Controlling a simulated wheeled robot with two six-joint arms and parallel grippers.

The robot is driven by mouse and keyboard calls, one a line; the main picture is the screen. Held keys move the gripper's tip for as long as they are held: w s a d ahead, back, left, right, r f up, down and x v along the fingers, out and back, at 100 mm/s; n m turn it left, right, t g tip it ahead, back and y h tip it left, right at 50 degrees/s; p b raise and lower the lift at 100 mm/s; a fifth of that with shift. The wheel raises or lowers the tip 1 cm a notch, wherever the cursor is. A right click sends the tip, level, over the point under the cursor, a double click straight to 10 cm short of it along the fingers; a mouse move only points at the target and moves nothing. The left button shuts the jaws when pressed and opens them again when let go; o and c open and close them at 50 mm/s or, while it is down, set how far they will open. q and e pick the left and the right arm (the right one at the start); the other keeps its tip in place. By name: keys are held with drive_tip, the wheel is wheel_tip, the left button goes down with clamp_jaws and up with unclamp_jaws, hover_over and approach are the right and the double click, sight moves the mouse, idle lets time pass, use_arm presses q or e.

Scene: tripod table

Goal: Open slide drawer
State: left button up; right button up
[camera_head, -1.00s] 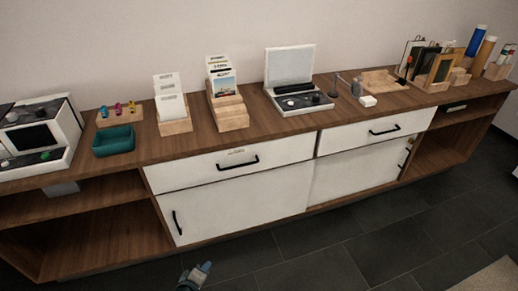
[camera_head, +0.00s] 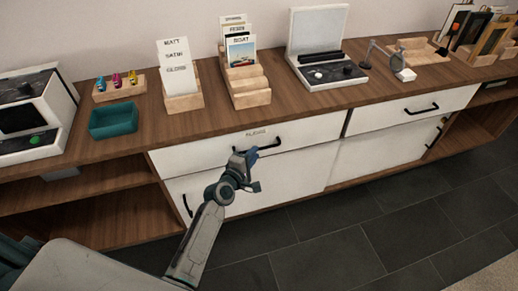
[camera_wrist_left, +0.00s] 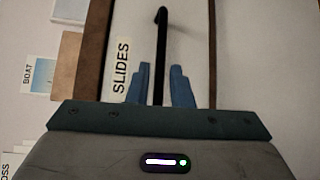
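The slide drawer (camera_head: 205,152) is the white left-hand drawer front under the tabletop. It looks closed in the head view. Its label (camera_wrist_left: 121,66) reads "SLIDES" in the left wrist view. Its black bar handle (camera_head: 277,144) also shows in the left wrist view (camera_wrist_left: 159,35). My left gripper (camera_head: 248,161) is at the left end of this handle. In the left wrist view its blue fingers (camera_wrist_left: 161,85) stand apart, one on each side of the bar, with a gap showing beside it. My right gripper is out of view.
A second white drawer (camera_head: 410,108) with a black handle is to the right. White lower doors (camera_head: 290,178) sit below. On the tabletop stand a teal tray (camera_head: 114,121), wooden card holders (camera_head: 247,88) and a white lidded device (camera_head: 325,68). The dark tiled floor (camera_head: 330,235) in front is clear.

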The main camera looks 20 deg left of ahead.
use_arm(q)
drive_tip(key=shift+x, duration=2)
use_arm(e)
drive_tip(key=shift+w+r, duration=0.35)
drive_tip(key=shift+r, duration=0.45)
use_arm(q)
clamp_jaws()
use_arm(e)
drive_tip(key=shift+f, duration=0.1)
